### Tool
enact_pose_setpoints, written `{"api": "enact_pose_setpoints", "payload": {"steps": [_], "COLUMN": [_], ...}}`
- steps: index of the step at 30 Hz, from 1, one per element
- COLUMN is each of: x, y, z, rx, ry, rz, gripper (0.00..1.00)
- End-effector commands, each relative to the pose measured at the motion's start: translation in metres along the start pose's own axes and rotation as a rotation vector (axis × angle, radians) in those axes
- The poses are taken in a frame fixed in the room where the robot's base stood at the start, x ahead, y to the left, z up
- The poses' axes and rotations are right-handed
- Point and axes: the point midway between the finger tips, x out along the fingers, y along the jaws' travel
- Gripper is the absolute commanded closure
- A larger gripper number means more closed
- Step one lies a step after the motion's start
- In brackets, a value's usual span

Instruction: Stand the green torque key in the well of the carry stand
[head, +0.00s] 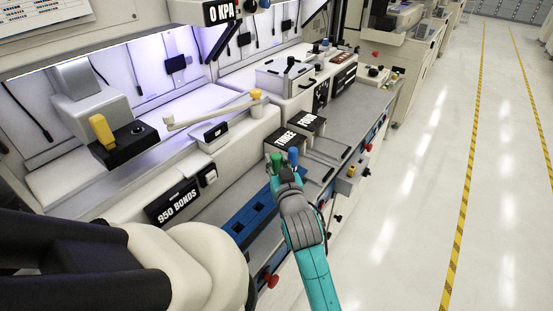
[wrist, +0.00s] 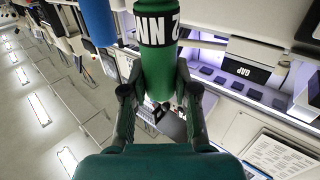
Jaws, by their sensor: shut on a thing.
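The green torque key (head: 276,163) stands up from my gripper (head: 284,178) in the head view, over the bench. In the wrist view the green key (wrist: 158,75), with a black and white band marked "2 NM", sits between the two fingers of my gripper (wrist: 158,100), which is shut on it. The key's lower end is hidden in the head view. A long blue holder (head: 236,226) with dark openings lies on the bench, left of my gripper and nearer the camera; I cannot tell if it is the carry stand.
A blue key (head: 293,156) stands close beside the green one, and a blue cylinder shows in the wrist view (wrist: 97,22). Boxes marked THREE (head: 286,137) and FOUR (head: 308,121) stand behind. A red knob (head: 271,281) juts from the bench front. The aisle floor (head: 405,190) is clear.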

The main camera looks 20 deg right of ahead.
Motion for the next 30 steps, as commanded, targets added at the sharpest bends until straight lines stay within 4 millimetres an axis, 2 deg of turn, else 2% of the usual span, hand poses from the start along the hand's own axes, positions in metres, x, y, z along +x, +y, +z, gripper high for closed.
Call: {"api": "enact_pose_setpoints", "payload": {"steps": [30], "x": [0.000], "y": [0.000], "z": [0.026], "rx": [0.000], "ry": [0.001], "rz": [0.000], "gripper": [1.00]}}
